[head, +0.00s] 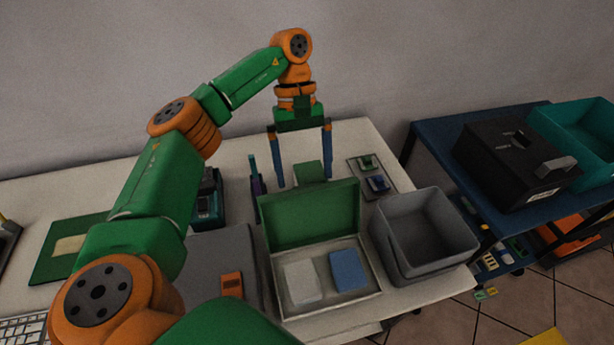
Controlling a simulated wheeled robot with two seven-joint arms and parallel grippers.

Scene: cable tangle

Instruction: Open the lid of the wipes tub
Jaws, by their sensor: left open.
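My left gripper (304,180) is open and points down behind the raised green lid (312,213) of a pale box (332,306). A small green block-like thing (309,172) shows between its fingers, apart from both as far as I can see. Its lower part is hidden behind the raised lid. I cannot tell for sure which thing is the wipes tub; the small green thing may be it. The pale box holds a white block (301,282) and a blue block (348,270). My right gripper is out of view.
A grey open bin (423,243) stands right of the pale box. A small tray (392,182) with parts lies behind it. A purple and green upright thing (256,180) stands left of my gripper. A blue cart (427,137) with a black case (515,160) is at the right.

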